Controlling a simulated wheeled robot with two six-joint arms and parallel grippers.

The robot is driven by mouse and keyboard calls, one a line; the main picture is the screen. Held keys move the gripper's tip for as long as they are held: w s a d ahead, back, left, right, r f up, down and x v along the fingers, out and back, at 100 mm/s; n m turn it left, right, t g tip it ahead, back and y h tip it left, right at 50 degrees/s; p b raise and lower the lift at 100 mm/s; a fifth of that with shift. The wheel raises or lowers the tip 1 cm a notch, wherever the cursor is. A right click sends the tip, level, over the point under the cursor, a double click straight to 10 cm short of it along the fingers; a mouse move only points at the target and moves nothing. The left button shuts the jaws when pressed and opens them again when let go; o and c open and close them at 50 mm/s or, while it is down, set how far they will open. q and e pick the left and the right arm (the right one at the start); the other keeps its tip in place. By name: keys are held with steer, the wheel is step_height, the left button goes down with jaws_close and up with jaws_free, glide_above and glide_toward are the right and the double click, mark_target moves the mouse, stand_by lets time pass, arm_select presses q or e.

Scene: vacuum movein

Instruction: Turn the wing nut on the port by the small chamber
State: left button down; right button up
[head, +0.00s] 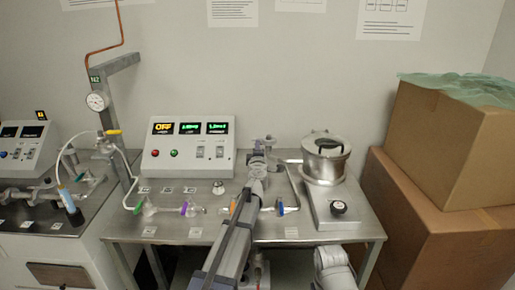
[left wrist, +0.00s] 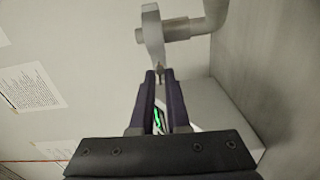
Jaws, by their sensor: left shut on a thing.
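The small chamber (head: 325,165) is a steel cylinder with a round lid and black handle at the right of the bench. A pipe runs left from it to a port with a clamp (head: 264,144). My left gripper (head: 258,166) reaches up to this port and partly hides it. In the left wrist view, a pale clamp (left wrist: 153,35) sits around a grey pipe end (left wrist: 186,30). The fingertips of my left gripper (left wrist: 160,73) are shut on the small wing nut (left wrist: 160,68) below the clamp. The fingers hide most of the nut.
A control box (head: 188,147) with lit displays stands left of the port. Cardboard boxes (head: 440,140) stand at the right. A gauge post (head: 113,135) stands at the left.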

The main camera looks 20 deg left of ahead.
arm_select(q)
steer(key=shift+d+f+n, duration=0.1)
steer(key=shift+n, duration=4.2)
steer(key=shift+d+f+n, duration=0.1)
steer(key=shift+n, duration=4.2)
steer(key=c, duration=1.2)
jaws_free()
steer(key=shift+a, duration=0.1)
steer(key=shift+v, duration=3.9)
